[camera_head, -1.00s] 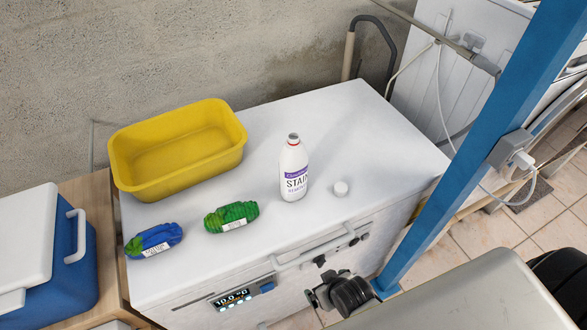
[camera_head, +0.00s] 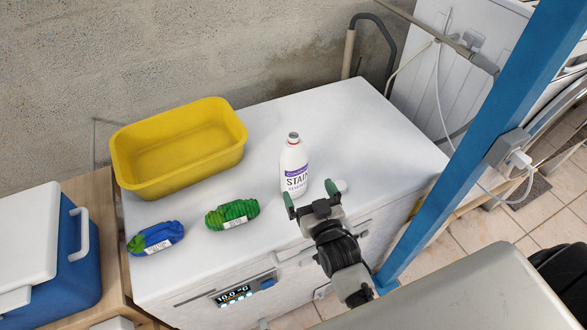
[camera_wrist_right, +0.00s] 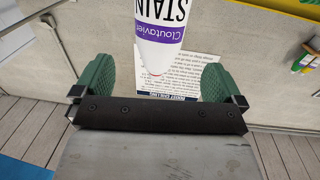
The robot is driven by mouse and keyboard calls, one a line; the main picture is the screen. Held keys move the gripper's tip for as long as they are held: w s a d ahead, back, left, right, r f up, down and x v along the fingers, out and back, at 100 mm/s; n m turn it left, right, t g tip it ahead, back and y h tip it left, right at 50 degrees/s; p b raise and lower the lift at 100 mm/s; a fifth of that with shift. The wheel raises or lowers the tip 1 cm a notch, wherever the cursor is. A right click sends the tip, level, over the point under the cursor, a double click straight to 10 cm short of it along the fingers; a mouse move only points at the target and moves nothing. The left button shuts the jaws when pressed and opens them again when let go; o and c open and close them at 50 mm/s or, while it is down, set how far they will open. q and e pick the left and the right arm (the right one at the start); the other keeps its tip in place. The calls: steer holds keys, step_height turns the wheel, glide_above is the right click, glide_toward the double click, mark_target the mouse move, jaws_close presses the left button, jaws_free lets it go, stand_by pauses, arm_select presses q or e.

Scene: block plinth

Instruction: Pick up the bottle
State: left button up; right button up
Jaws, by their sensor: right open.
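The bottle (camera_head: 293,168) is white with a purple band and the word STAIN. It stands upright and uncapped on the white chest top. My right gripper (camera_head: 310,194) is open and empty at the front edge of the chest, just in front of and to the right of the bottle. In the right wrist view the bottle (camera_wrist_right: 162,25) shows at the top centre, between the lines of the two green fingers (camera_wrist_right: 155,78), with part of it cut off by the frame. My left gripper is out of view.
A yellow tub (camera_head: 180,186) stands at the back left of the chest (camera_head: 345,125). A green bundle (camera_head: 232,214) and a blue-green bundle (camera_head: 156,237) lie left of the bottle. A white cap (camera_head: 341,186) lies to the right, partly hidden by my gripper. A blue post (camera_head: 470,130) rises at right.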

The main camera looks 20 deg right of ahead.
mark_target(298, 169)
steer(key=w, duration=0.5)
steer(key=shift+p, duration=0.35)
steer(key=w+p, duration=0.1)
steer(key=w, duration=0.3)
steer(key=shift+w+r+p, duration=0.1)
steer(key=shift+w+p, duration=0.1)
steer(key=shift+p, duration=0.15)
steer(key=shift+w, duration=0.45)
steer(key=shift+s, duration=0.1)
steer(key=shift+c, duration=0.8)
steer(key=c, duration=0.9)
steer(key=shift+c, duration=0.2)
